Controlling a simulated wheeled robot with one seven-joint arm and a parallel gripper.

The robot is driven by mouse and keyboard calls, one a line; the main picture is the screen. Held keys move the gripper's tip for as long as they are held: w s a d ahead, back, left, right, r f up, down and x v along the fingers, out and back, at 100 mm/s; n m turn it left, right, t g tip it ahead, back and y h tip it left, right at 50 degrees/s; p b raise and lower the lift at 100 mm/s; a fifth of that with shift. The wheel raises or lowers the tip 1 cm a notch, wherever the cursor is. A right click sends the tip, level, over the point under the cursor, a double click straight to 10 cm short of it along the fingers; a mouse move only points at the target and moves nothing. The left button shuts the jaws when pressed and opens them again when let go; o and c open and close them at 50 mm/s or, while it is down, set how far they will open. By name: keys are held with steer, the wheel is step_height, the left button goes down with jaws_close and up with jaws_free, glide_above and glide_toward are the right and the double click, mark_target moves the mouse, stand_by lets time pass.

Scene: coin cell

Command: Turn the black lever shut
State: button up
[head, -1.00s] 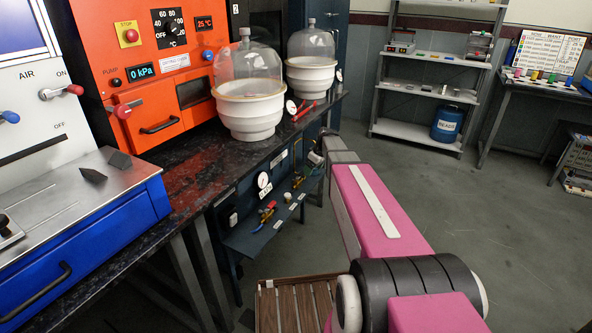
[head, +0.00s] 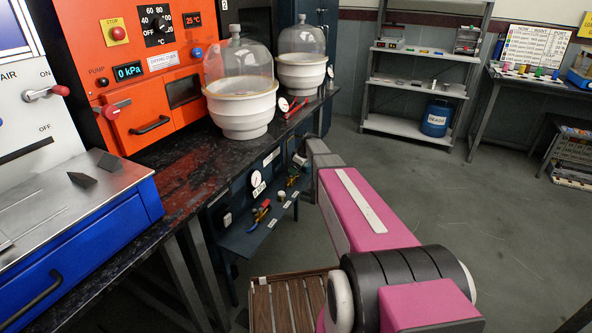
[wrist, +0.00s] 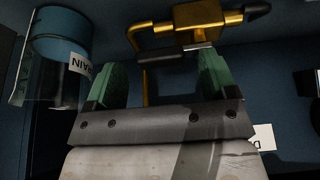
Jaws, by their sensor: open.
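In the wrist view, a brass valve (wrist: 207,16) sits at the top, in front of a dark blue panel. A dark bar that looks like the black lever (wrist: 182,52) lies below the valve body, nearly level, across the gap between the fingertips. Another black piece (wrist: 258,9) sticks out at the valve's right end; I cannot tell what it is. My gripper (wrist: 163,72) is open, with green fingertips on either side of the gap. Contact with the bar cannot be told. In the head view, my arm reaches to the panel under the bench, and the lever is too small to tell.
A container labelled "DRAIN" (wrist: 70,38) is close to the left finger. In the head view, a pressure gauge (head: 256,179) and a valve with red and blue handles (head: 258,212) are on the panel. The bench (head: 185,190) overhangs it.

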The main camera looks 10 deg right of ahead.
steer(key=shift+w+a+f, duration=0.1)
steer(key=shift+a+f, duration=0.05)
steer(key=shift+f, duration=0.3)
steer(key=c, duration=0.9)
steer(key=shift+c, duration=0.2)
